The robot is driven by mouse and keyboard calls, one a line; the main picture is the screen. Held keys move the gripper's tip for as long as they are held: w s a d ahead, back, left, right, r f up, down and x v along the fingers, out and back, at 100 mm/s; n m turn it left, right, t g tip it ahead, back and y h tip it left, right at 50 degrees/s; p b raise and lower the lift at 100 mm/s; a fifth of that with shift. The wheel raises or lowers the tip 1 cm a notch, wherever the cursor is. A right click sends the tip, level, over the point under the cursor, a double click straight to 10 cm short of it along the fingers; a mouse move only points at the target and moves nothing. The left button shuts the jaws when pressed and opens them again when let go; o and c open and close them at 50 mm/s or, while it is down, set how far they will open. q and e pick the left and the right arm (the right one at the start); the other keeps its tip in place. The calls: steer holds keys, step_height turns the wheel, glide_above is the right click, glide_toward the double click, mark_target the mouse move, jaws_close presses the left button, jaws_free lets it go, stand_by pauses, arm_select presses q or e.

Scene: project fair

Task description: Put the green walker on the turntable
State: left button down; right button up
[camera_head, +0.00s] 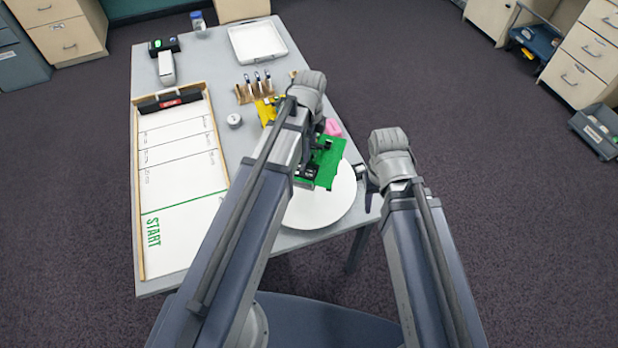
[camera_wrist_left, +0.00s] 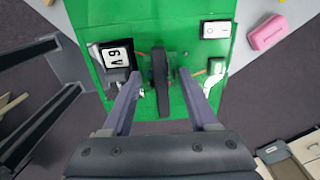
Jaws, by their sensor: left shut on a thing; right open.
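The green walker (camera_head: 328,162) is a flat green board. In the left wrist view it (camera_wrist_left: 150,20) carries a 9V battery block, a white switch and a dark upright bar. My left gripper (camera_wrist_left: 160,82) is shut on this bar; in the head view the gripper (camera_head: 308,170) is partly hidden by its arm. The turntable (camera_head: 325,210) is a white round disc at the table's near right corner. The walker overlaps its far part in the head view; I cannot tell whether they touch. My right gripper (camera_head: 371,192) is open and empty, right of the turntable, partly hidden by its wrist.
A yellow object (camera_head: 266,112) and a pink block (camera_head: 332,127) lie beyond the walker. A wooden holder with pens (camera_head: 255,92), a small round dial (camera_head: 234,121) and a white tray (camera_head: 257,42) stand farther back. A framed START track (camera_head: 180,185) fills the table's left side.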

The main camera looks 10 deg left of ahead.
arm_select(q)
steer(key=shift+a+r+n, duration=0.4)
steer(key=shift+a+r, duration=0.1)
step_height(320, 180, down, 10)
steer(key=b, duration=1)
arm_select(e)
step_height(320, 180, down, 9)
arm_select(q)
steer(key=shift+f, duration=0.1)
arm_select(e)
steer(key=shift+f, duration=0.15)
arm_select(q)
steer(key=shift+f, duration=0.2)
steer(key=shift+c, duration=0.8)
jaws_free()
steer(key=shift+r, duration=0.1)
